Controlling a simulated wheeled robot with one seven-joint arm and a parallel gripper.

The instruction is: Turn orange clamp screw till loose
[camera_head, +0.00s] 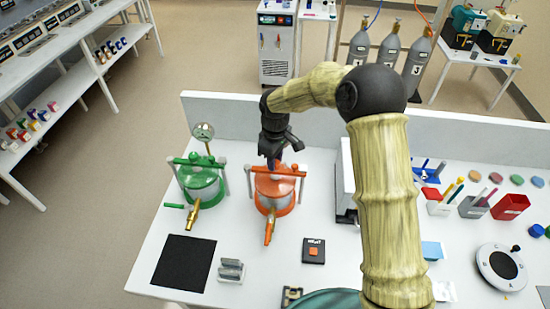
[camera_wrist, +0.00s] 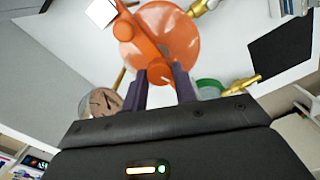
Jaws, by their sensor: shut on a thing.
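The orange vessel (camera_head: 273,190) stands on the white table in the head view, with an orange clamp bar across its lid. My gripper (camera_head: 273,160) comes down from above onto the top of the vessel. In the wrist view my gripper (camera_wrist: 160,76) has its two dark fingers closed on the clamp screw. The fingers and wrist hide part of the screw in the head view.
A green vessel (camera_head: 201,181) with a gauge (camera_head: 203,132) stands just left. A black mat (camera_head: 184,263), a small grey block (camera_head: 231,270) and a red-button box (camera_head: 313,251) lie in front. A white box (camera_head: 345,180) stands to the right. A low wall (camera_head: 230,108) runs behind.

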